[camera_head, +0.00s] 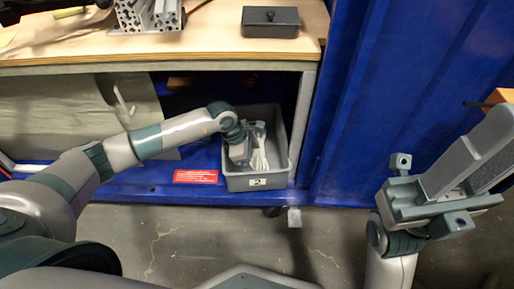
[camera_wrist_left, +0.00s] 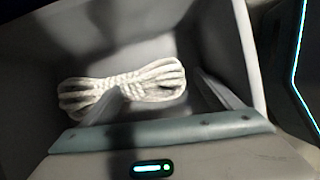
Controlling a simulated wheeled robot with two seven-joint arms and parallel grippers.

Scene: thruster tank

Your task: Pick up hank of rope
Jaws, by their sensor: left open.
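The hank of rope is a white bundle wrapped around its middle. It lies in a grey bin (camera_head: 234,184) on the shelf under the workbench, and part of the rope (camera_head: 260,158) shows beside my left gripper (camera_head: 248,152). In the left wrist view the hank (camera_wrist_left: 148,85) lies crosswise near the bin's wall. My left gripper (camera_wrist_left: 160,82) is open, one finger overlapping the rope's left part and the other at its right end. Whether they touch it is unclear. My right gripper (camera_head: 462,165) is raised at the right, away from the bin; its jaw gap is unclear.
The wooden benchtop (camera_head: 210,42) is above the bin and carries a dark lidded box (camera_head: 270,22) and metal profiles (camera_head: 148,14). A bench leg (camera_head: 303,120) stands right of the bin, next to a blue wall panel (camera_head: 360,120). The floor in front is clear.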

